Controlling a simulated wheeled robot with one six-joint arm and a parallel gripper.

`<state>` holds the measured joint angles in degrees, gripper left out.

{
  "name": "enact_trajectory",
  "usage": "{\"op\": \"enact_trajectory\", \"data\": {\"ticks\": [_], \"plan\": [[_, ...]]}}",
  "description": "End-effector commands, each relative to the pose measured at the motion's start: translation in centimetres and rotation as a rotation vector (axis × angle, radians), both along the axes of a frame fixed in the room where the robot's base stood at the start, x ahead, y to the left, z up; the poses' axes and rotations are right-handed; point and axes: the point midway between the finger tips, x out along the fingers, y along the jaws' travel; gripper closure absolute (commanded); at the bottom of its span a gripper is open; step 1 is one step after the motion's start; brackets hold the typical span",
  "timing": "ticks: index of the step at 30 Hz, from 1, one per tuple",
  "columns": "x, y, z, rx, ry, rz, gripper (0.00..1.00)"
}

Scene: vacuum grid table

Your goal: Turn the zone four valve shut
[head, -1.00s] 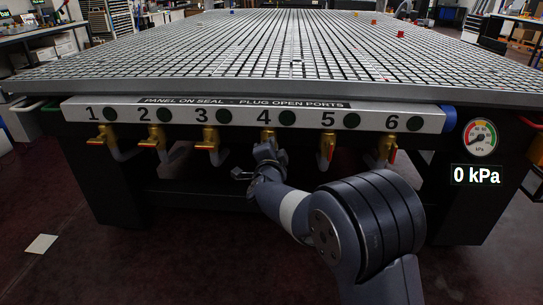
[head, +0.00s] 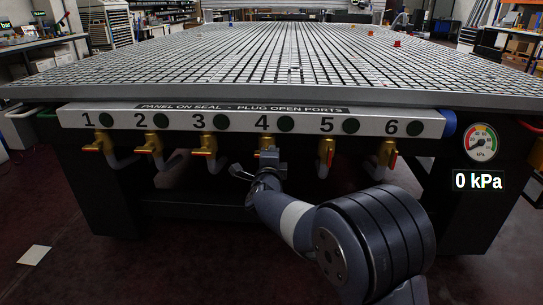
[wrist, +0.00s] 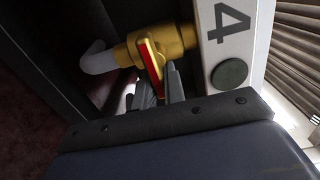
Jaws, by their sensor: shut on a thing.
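The zone four valve is a brass valve (head: 268,149) under the number 4 on the white panel. My gripper (head: 268,157) is at it from below and hides most of its handle in the head view. In the wrist view the brass body (wrist: 176,40) shows beside the 4, with a red and yellow handle (wrist: 148,56) across its front. My gripper (wrist: 160,90) has its two grey fingers at the handle's end, shut on it. The exact contact is partly hidden behind the fingers.
Valves 3 (head: 205,146) and 5 (head: 327,150) stand on either side, with red handles. The white panel (head: 250,125) runs above the valves, under the grid table's edge (head: 270,92). The gauge (head: 481,142) has a display (head: 478,181) reading 0 kPa.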

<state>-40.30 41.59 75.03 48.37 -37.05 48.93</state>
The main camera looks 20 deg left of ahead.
Motion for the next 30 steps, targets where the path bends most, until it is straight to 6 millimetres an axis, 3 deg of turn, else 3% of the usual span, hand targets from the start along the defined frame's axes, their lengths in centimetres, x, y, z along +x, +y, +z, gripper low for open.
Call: {"op": "enact_trajectory", "data": {"ticks": [8,9,16,25,30], "plan": [[0.0,0.0,-0.1,0.001,0.002,-0.001,1.0],[0.0,0.0,-0.1,0.001,0.002,-0.001,0.86],[0.0,0.0,-0.1,0.001,0.001,-0.001,0.67],[-0.2,0.0,0.0,0.0,0.001,0.0,0.67],[-1.9,-0.4,0.2,0.0,0.002,0.0,0.67]]}}
